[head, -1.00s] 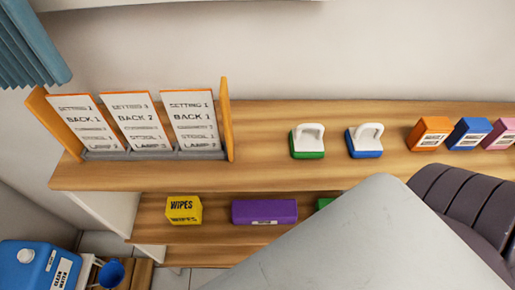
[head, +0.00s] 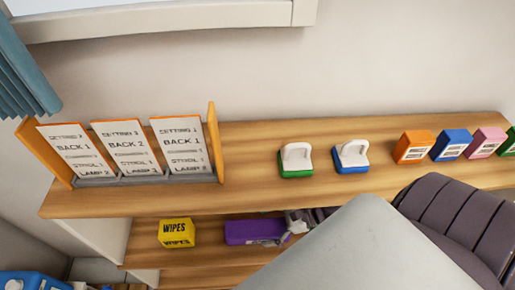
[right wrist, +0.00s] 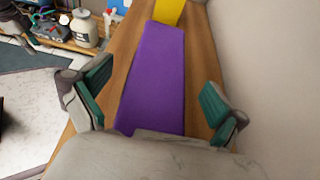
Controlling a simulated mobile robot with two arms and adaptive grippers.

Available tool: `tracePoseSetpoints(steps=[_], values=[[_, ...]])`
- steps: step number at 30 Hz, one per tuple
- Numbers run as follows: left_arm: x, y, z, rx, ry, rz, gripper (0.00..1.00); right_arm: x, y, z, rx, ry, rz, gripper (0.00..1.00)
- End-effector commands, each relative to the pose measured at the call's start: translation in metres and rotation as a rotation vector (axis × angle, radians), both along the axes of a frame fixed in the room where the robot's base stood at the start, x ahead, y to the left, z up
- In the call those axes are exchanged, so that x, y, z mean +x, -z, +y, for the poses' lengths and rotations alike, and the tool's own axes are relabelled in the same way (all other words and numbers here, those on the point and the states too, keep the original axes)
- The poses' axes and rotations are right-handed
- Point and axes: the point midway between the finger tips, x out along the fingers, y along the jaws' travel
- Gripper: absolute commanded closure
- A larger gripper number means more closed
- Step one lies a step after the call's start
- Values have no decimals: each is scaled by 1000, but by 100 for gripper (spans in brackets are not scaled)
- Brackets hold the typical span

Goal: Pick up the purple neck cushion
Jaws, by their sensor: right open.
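The purple neck cushion (head: 250,232) is a long block lying on the lower wooden shelf, right of the yellow wipes box. My right gripper (head: 298,222) is at the cushion's right end in the head view, partly hidden by a large grey shape. In the right wrist view the gripper (right wrist: 154,88) is open, with one green-padded finger on each side of the cushion (right wrist: 153,60). Gaps show between the pads and the cushion, so nothing is gripped. My left gripper is in neither view.
The yellow wipes box (head: 177,233) stands just beyond the cushion. The upper shelf (head: 250,190) overhangs it and holds cards, two handled blocks and coloured boxes. A wall runs along the shelf's right in the wrist view; a white jar (right wrist: 84,28) stands left.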

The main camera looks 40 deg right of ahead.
Motion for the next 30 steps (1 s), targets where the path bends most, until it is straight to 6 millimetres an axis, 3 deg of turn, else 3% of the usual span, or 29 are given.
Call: tracePoseSetpoints(steps=[8,24,30], values=[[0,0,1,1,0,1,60,2,3,4,-1,0,2,2],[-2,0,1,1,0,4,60,2,2,4,-1,0,2,89],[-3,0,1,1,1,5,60,2,2,4,-1,0,1,89]])
